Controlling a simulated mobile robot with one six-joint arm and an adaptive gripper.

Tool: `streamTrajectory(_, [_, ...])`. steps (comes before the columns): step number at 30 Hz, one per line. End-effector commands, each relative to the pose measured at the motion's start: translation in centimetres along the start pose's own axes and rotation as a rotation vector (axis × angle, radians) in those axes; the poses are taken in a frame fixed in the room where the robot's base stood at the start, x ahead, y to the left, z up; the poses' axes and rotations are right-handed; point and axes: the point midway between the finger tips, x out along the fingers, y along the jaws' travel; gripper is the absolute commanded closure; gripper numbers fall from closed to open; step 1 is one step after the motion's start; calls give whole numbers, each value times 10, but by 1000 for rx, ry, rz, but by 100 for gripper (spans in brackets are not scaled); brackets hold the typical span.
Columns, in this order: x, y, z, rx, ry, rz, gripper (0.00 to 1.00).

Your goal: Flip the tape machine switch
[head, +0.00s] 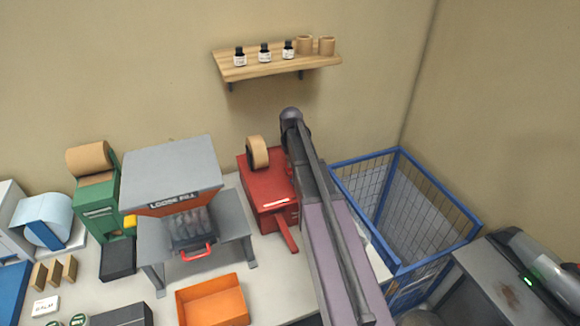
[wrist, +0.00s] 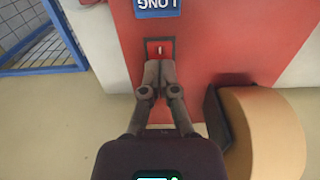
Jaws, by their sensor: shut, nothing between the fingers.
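The red tape machine (head: 262,186) stands on the worktable in the head view, with a brown tape roll (head: 257,152) at its back and a red arm sticking out at its front. My arm hides its right side. In the wrist view the machine's red face (wrist: 215,45) fills the middle, with a blue label reading LONG (wrist: 157,8). Below the label is a switch (wrist: 159,47), a small light nub in a dark-edged slot. My gripper (wrist: 160,68) is shut and empty, its tips at the slot's near end; I cannot tell whether they touch the nub.
A grey loose-fill station (head: 170,165) stands left of the machine, with an orange tray (head: 213,302) in front. A blue wire cage (head: 400,210) stands to the right. A wooden shelf (head: 275,66) with bottles hangs above.

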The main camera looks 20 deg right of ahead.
Motion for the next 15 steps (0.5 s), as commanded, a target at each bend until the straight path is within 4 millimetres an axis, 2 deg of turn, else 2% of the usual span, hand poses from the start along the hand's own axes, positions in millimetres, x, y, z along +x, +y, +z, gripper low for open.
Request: streamTrajectory(15, [-32, 0, 0, 0, 0, 0, 100])
